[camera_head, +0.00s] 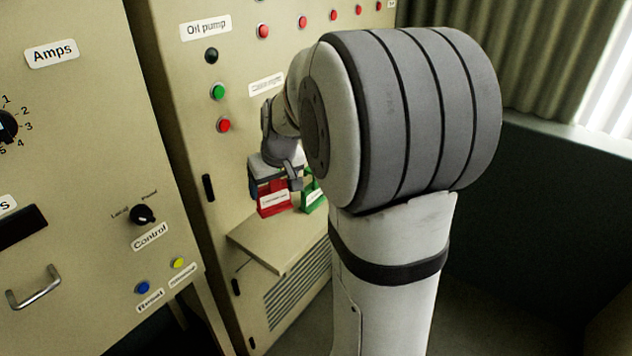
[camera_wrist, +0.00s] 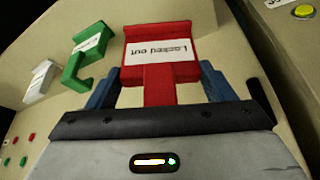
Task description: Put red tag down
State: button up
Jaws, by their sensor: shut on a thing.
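The red tag (camera_wrist: 160,45) has a white label that reads "Locked out", upside down in the wrist view. My gripper (camera_wrist: 160,88) is shut on the red tag's narrow stem, with a blue finger on each side. In the head view the red tag (camera_head: 273,198) hangs below my gripper (camera_head: 290,180), in front of the cabinet and above a small beige shelf (camera_head: 275,241). I cannot tell whether the tag touches anything behind it.
A green tag (camera_wrist: 85,55) is beside the red one, and a white tag (camera_wrist: 41,84) is farther left in the wrist view. Cabinet panels with buttons and knobs stand left. A window ledge (camera_head: 565,145) is at the right.

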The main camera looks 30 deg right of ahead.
aim_at(279, 208)
jog(key=f, duration=0.5)
jog(key=shift+d, duration=0.2)
jog(key=shift+f, duration=1.65)
jog(key=o, duration=1)
jog(key=shift+f, duration=0.1)
jog(key=shift+s, duration=0.1)
